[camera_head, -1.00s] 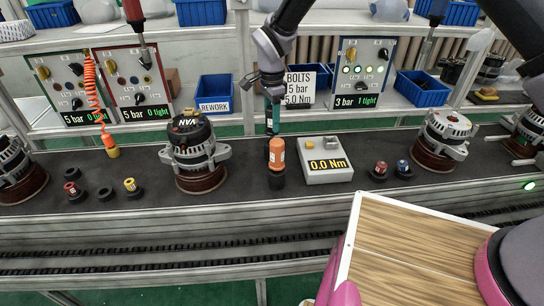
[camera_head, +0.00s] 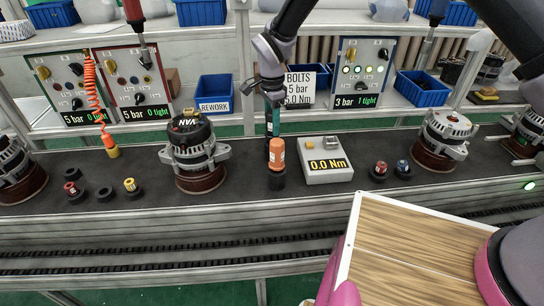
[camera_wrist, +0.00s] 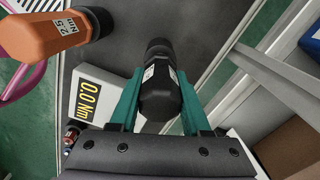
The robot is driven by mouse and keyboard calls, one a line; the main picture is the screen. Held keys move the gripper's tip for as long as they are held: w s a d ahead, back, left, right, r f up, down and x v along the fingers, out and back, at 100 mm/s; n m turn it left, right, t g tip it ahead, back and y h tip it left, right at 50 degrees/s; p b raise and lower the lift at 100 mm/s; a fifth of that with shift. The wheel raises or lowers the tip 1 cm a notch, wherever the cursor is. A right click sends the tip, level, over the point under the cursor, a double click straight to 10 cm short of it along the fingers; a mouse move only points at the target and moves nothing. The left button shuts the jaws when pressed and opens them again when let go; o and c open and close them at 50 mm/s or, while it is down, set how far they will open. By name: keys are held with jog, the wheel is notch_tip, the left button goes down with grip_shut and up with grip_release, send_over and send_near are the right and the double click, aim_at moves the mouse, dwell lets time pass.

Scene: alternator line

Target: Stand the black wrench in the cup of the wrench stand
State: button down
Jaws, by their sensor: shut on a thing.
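My gripper (camera_head: 272,118) has teal fingers. It is above the back of the conveyor, behind the orange wrench (camera_head: 277,155) in the head view. In the wrist view, my gripper (camera_wrist: 157,88) is shut on the black wrench (camera_wrist: 159,98), which has a small white label. The wrench's narrower dark end points away from the camera. In the head view the black wrench is mostly hidden by the fingers and the orange wrench. The orange wrench stands upright in a black cup (camera_head: 277,181). I cannot tell whether the black wrench's lower end touches anything.
A grey tester (camera_head: 325,172) reading 0.0 Nm sits close on the right. An alternator (camera_head: 194,150) stands to the left. Small red and blue-topped parts (camera_head: 403,168) lie right of the tester. A blue rework bin (camera_head: 215,92) is on the shelf behind.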

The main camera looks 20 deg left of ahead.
jog(key=shift+f, duration=0.15)
jog(key=shift+f, duration=0.25)
jog(key=shift+c, duration=1.4)
grip_release()
